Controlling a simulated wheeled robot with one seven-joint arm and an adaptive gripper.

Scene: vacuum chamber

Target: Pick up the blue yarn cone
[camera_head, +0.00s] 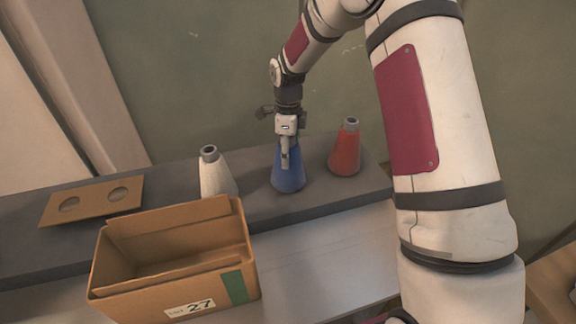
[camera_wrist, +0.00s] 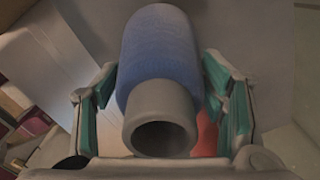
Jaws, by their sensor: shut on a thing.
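The blue yarn cone (camera_head: 288,174) stands upright on the dark shelf, between a white cone and a red cone. In the head view my gripper (camera_head: 286,150) comes down from above over its top and hides the tip. In the wrist view the blue cone (camera_wrist: 160,55) with its grey hollow tip lies between the two green-padded fingers of my gripper (camera_wrist: 160,105). My gripper is shut on the blue cone. The cone's base appears to be at the shelf surface; I cannot tell whether it is slightly lifted.
The white cone (camera_head: 215,174) stands to the left and the red cone (camera_head: 345,150) close to the right. An open cardboard box (camera_head: 180,275) labelled 27 stands in front. A cardboard piece with two holes (camera_head: 92,200) lies on the left of the dark shelf (camera_head: 345,192).

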